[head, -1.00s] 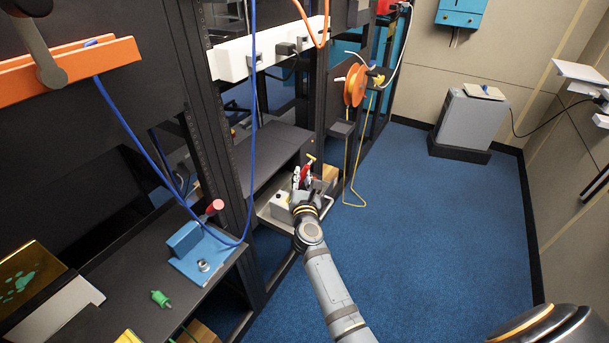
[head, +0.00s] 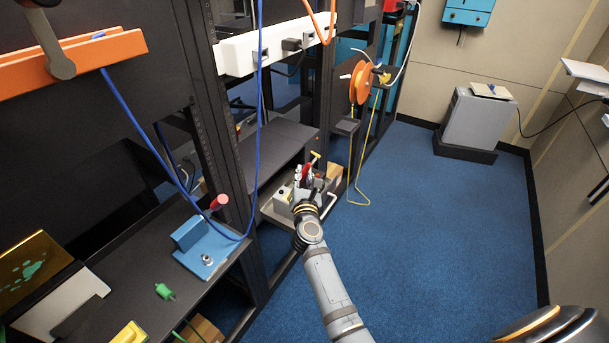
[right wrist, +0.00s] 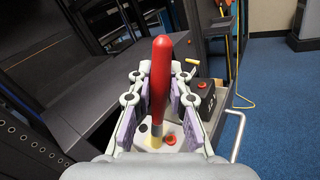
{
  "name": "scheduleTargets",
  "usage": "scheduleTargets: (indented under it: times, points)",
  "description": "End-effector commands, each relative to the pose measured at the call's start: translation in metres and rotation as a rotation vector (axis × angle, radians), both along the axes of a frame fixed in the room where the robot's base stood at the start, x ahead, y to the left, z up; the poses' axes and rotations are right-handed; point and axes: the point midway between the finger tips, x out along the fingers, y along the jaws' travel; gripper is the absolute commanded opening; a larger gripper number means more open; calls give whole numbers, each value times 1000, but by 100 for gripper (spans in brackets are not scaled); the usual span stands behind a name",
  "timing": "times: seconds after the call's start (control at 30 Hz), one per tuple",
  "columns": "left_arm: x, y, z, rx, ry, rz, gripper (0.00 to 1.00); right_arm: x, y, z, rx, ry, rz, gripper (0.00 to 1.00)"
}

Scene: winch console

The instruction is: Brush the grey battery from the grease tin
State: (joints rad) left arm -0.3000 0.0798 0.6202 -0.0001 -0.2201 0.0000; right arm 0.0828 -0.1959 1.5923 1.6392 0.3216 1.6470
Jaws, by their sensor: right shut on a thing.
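My right gripper (right wrist: 153,95) is shut on a brush with a red handle (right wrist: 159,65), held nearly upright with the bristle end down. In the head view the right gripper (head: 302,181) is over a tray (head: 279,220) by the rack. The grey battery (head: 283,197) stands in this tray; the right wrist view shows a black and a red terminal on its top, beside the pale brush tip. I cannot tell whether the tip touches the battery. I cannot make out the grease tin. My left gripper is not in view.
A dark battery (right wrist: 208,101) with a red cap stands farther back in the tray. The tray's bent handle (right wrist: 239,128) is on the right. A dark shelf (head: 275,150) is at the left. A blue cable (head: 259,110) hangs in front of the rack. The blue floor (head: 440,240) is clear.

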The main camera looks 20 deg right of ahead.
Motion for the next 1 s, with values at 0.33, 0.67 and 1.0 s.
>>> scheduleTargets:
  times: [0.33, 0.67, 1.0]
  points:
    - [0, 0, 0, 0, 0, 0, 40, 6, -7, -1, -6, 1, -1, 0]
    - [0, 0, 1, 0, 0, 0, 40, 18, -17, 2, -7, 0, -2, 0]
    - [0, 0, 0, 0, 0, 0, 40, 12, -10, 2, -6, -2, -2, 0]
